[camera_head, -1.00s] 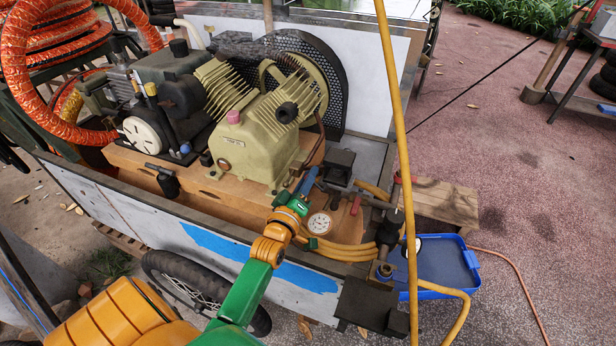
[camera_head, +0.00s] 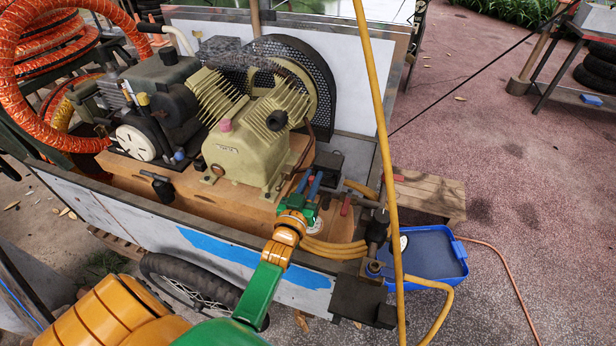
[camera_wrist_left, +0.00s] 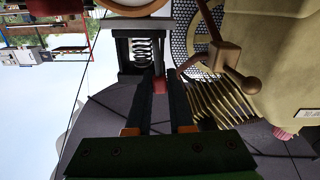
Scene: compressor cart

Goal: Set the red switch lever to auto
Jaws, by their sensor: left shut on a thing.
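My left gripper (camera_head: 312,176) reaches over the cart's near wall to the dark switch box beside the compressor. In the left wrist view the two dark fingers of my left gripper (camera_wrist_left: 160,93) are close together, shut on the red lever (camera_wrist_left: 160,84). Only a small red part of the lever shows between the fingertips. The switch box (camera_wrist_left: 142,48), with a coil spring in it, is just beyond the lever. My right gripper is not in view.
The beige compressor (camera_head: 245,150) stands left of the gripper. A yellow hose (camera_head: 380,130) hangs in front, right of the gripper. A red handle (camera_head: 345,204) and pipe fittings sit close right. A blue tray (camera_head: 430,252) lies beyond the cart's right end.

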